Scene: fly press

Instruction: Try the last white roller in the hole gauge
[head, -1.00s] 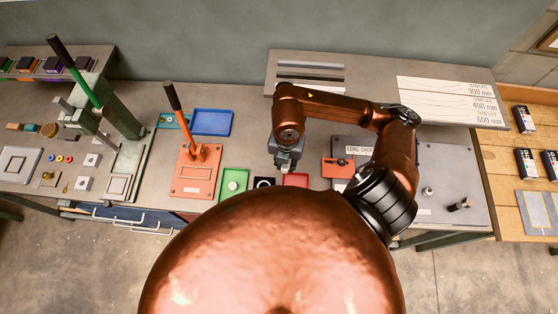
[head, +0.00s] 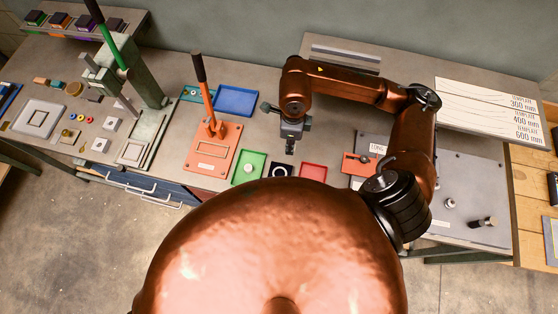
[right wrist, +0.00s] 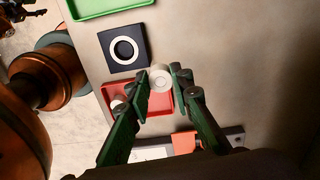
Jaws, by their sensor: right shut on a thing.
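The white roller (right wrist: 160,78) is held between the fingertips of my right gripper (right wrist: 161,80) in the right wrist view. In the head view my right gripper (head: 290,146) hangs just behind the gauge and red tray, and its roller is too small to make out. The hole gauge (head: 279,171) is a dark square block with a white ring around its hole. It also shows in the right wrist view (right wrist: 110,39), apart from the held roller. My left gripper is not in view.
A green tray (head: 239,179) holding a white roller is left of the gauge. A red tray (head: 319,166) is right of it, and the wrist view shows a whitish piece in it. An orange lever press (head: 213,150) and an orange fixture (head: 358,165) flank them.

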